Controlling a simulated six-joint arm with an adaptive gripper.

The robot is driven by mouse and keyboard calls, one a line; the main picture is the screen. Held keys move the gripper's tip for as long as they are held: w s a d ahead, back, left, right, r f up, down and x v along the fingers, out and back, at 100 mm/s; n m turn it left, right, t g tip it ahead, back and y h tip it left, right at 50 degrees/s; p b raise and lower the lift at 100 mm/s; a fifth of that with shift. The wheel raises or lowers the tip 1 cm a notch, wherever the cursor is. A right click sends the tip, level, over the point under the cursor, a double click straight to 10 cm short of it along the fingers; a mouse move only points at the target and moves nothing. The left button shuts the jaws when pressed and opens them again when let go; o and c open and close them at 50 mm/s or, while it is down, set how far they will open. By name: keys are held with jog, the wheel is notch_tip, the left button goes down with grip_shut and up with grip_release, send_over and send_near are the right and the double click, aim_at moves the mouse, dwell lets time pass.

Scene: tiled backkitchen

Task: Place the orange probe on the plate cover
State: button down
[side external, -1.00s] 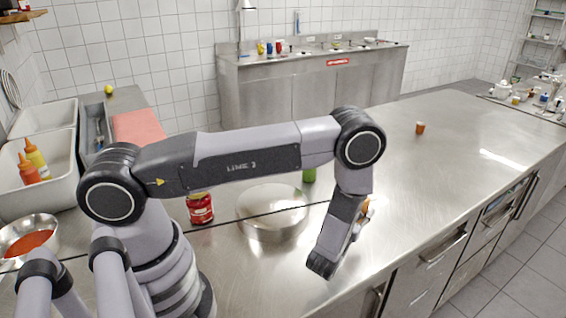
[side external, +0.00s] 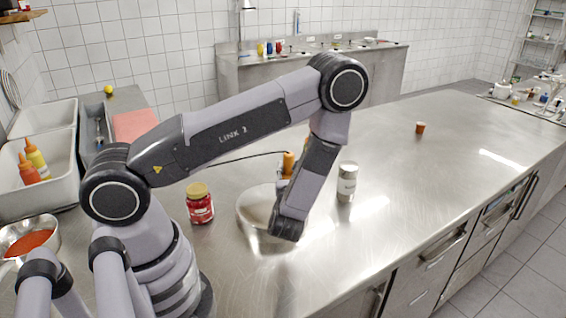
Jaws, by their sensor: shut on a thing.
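The orange probe (side external: 289,161) shows its upper end above the far side of my wrist, with a thin dark cable running left from its top. My gripper (side external: 283,183) is mostly hidden behind my wrist and is shut on the probe. The plate cover (side external: 252,208) is a round, shiny steel piece on the counter. My wrist hides its right part. The probe appears over or just behind the cover's right side; its lower end is hidden, so I cannot tell whether it touches the cover.
A red jar with a yellowish lid (side external: 200,203) stands left of the cover. A grey-white can (side external: 347,182) stands to its right. The steel counter (side external: 400,205) is clear at the right.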

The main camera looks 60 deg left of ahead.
jog(key=s+a+n+g+y, duration=0.2)
jog(key=a+n+g, duration=0.1)
jog(key=a+g, duration=0.15)
send_over(272, 202)
jog(key=shift+w+f, duration=0.1)
jog(key=shift+f, duration=3.9)
jog(key=shift+f, duration=0.15)
jog(key=c, duration=0.8)
grip_release()
jog(key=shift+c, duration=0.2)
